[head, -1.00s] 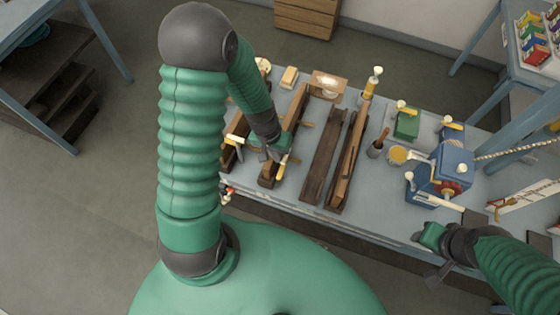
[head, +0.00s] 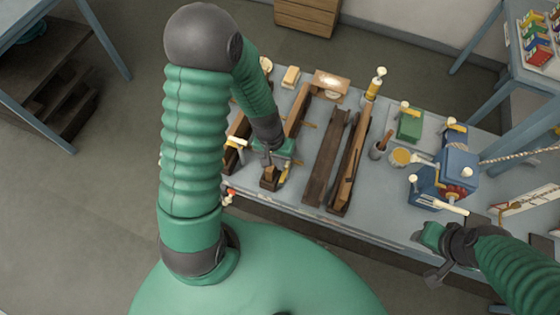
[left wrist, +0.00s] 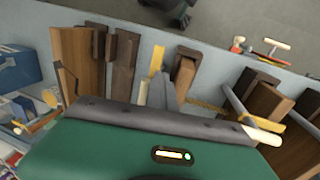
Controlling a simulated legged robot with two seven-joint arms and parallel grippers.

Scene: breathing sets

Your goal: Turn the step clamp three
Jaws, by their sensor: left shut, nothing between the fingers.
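Several long wooden pieces lie across the grey bench, some with small yellow and pale fittings. I cannot tell which is step clamp three. My left gripper (head: 268,160) is shut and empty, low over the near end of a brown wooden piece (head: 300,112). A small yellow handle (head: 284,174) is just right of the gripper; whether they touch is unclear. In the left wrist view, a grey finger (left wrist: 167,92) points at a wooden block end (left wrist: 186,72), with a yellow strip (left wrist: 157,58) beside it. My right gripper (head: 432,240) hangs by the bench's front right edge, its fingers unclear.
Two long dark wooden pieces (head: 326,155) lie right of my left gripper. Further right are a cup with a wooden handle (head: 378,150), a yellow-topped pot (head: 400,157), a green box (head: 409,124) and a blue machine (head: 457,168). The bench's front strip (head: 300,212) is mostly clear.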

